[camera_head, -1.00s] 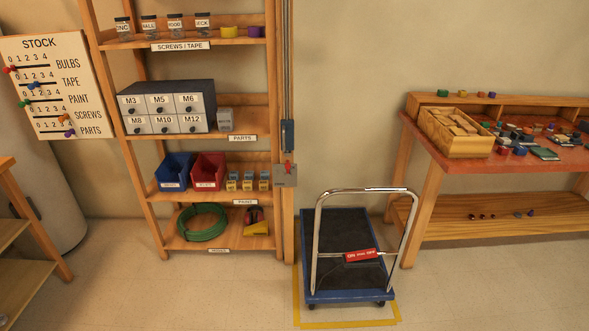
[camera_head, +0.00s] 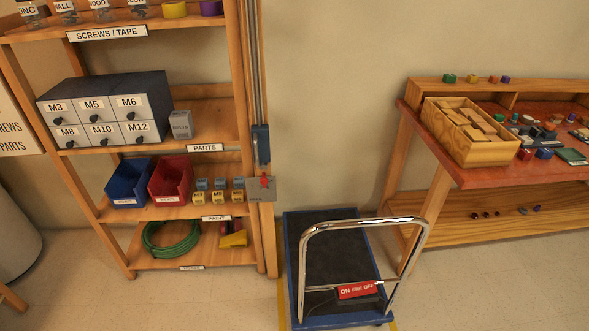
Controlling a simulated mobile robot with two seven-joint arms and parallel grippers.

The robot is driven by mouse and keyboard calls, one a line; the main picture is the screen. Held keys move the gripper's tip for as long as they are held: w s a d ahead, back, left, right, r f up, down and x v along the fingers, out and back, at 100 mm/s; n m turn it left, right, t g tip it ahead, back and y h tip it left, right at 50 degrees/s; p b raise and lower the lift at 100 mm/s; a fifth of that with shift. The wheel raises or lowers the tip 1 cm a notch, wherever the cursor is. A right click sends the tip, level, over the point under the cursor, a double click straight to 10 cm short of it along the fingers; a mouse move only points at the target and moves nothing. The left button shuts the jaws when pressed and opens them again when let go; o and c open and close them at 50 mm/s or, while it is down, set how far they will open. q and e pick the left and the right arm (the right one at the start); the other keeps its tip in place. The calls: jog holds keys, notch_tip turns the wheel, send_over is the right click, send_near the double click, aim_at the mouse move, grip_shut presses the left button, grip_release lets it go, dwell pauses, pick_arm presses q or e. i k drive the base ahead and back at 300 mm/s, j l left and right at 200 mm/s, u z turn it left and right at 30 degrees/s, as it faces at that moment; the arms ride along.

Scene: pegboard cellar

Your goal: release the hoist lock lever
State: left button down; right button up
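The hoist stands at the right post of the shelf unit. Two vertical rails run down to a dark blue-grey block (camera_head: 261,144). Below it a grey plate (camera_head: 260,190) carries a small red lever (camera_head: 264,181). The lever looks roughly upright, but it is too small to tell its exact setting. Neither of my grippers shows in the head view.
A cart (camera_head: 330,258) with a chrome handle and a red ON/OFF sign (camera_head: 358,290) stands on the floor just right of the hoist. The shelf unit (camera_head: 120,222) holds drawers and bins at left. A red-topped workbench (camera_head: 470,178) is at right.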

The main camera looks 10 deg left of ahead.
aim_at(263, 182)
jog(key=i+j+z, duration=0.25)
jog(key=i, duration=0.2)
jog(key=i+j+z, duration=0.2)
jog(key=i, duration=0.2)
